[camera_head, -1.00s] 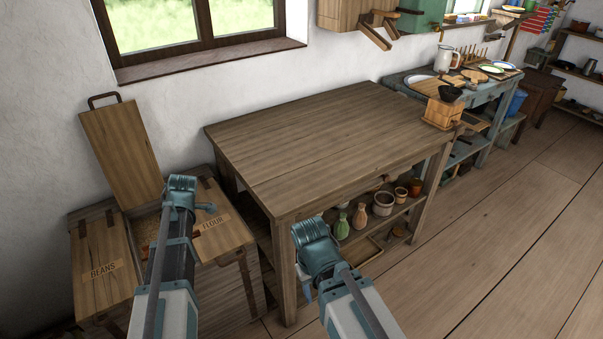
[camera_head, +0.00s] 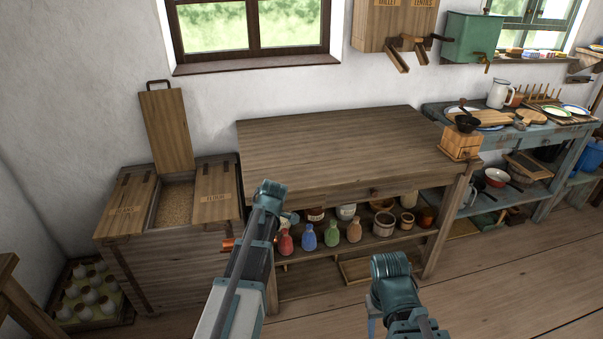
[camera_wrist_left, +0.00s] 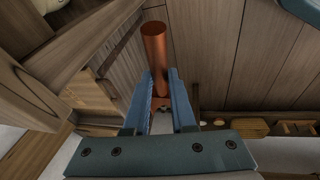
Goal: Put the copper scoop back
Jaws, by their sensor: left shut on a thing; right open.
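The copper scoop (camera_wrist_left: 155,52) shows in the left wrist view as an orange-brown tube. My left gripper (camera_wrist_left: 162,98) is shut on its near end. In the head view my left arm (camera_head: 262,215) hangs in front of the wooden table's left end, and its wrist hides most of the gripper and scoop. A small orange patch (camera_head: 228,244) shows left of that arm; I cannot tell if it is the scoop. My right gripper (camera_head: 371,308) is open and empty, low in front of the table. The wooden chest (camera_head: 165,270) stands left, its middle compartment open and holding grain (camera_head: 175,203).
The chest's raised lid (camera_head: 166,130) leans against the wall. The wooden table (camera_head: 330,145) has a clear top except a coffee grinder (camera_head: 460,145) at its right end. Bottles and pots stand on its shelf. A crate of pale round things (camera_head: 90,295) sits at left.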

